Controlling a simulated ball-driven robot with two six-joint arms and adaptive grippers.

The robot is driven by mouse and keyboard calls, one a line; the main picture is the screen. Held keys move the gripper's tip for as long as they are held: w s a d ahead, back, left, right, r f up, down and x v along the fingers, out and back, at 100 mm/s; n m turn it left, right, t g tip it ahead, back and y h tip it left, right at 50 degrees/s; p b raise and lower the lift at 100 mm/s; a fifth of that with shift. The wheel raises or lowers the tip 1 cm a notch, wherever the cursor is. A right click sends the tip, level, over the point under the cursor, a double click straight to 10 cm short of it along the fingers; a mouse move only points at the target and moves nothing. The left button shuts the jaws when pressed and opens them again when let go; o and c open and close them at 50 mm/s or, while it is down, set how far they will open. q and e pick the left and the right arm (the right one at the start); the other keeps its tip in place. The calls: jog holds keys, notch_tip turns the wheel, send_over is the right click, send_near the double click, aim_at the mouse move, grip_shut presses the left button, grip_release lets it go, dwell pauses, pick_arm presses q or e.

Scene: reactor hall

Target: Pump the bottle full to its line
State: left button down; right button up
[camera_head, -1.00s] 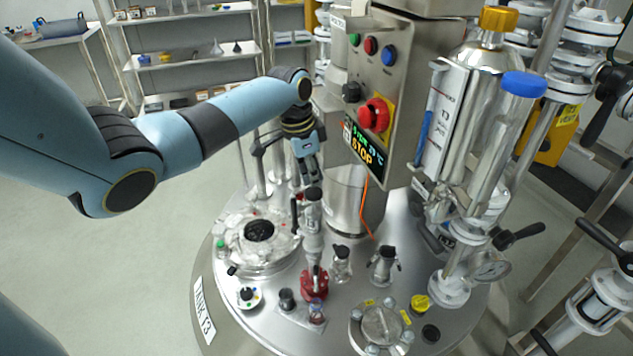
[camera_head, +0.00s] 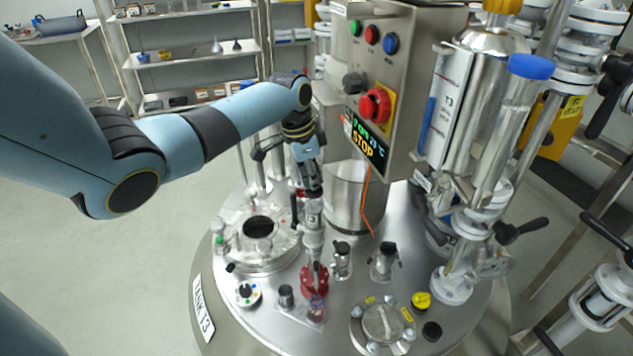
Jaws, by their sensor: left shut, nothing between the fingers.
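My left gripper (camera_head: 312,185) is shut with nothing between its fingers. It points down onto the top of a slim upright metal pump (camera_head: 313,222) on the tank lid. The fingertips look to be touching the pump's top, which they partly cover. A red fitting (camera_head: 313,280) sits at the foot of the pump. A small clear bottle (camera_head: 316,312) stands just in front of and below the red fitting. Its line and liquid level are too small to tell. My right gripper is not in view.
The round steel tank lid (camera_head: 285,335) carries an open port (camera_head: 258,228) left of the pump, and small fittings (camera_head: 341,260) close on its right. A control box (camera_head: 375,90) with buttons and a STOP display stands behind, right of my gripper. A dark cap (camera_head: 286,295) sits left of the bottle.

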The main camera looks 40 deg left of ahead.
pick_arm(q)
jog(key=shift+s+b+x, duration=0.15)
jog(key=shift+b+x, duration=0.35)
jog(key=shift+x, duration=0.35)
jog(key=shift+s+b+x, duration=0.15)
jog(key=shift+b+x, duration=0.3)
jog(key=shift+x, duration=0.35)
jog(key=shift+r, duration=0.15)
jog(key=p+v, duration=0.4)
jog(key=w+p+v, duration=0.1)
jog(key=p, duration=0.1)
jog(key=shift+d+r, duration=0.1)
jog(key=shift+r, duration=0.4)
jog(key=shift+f, duration=0.2)
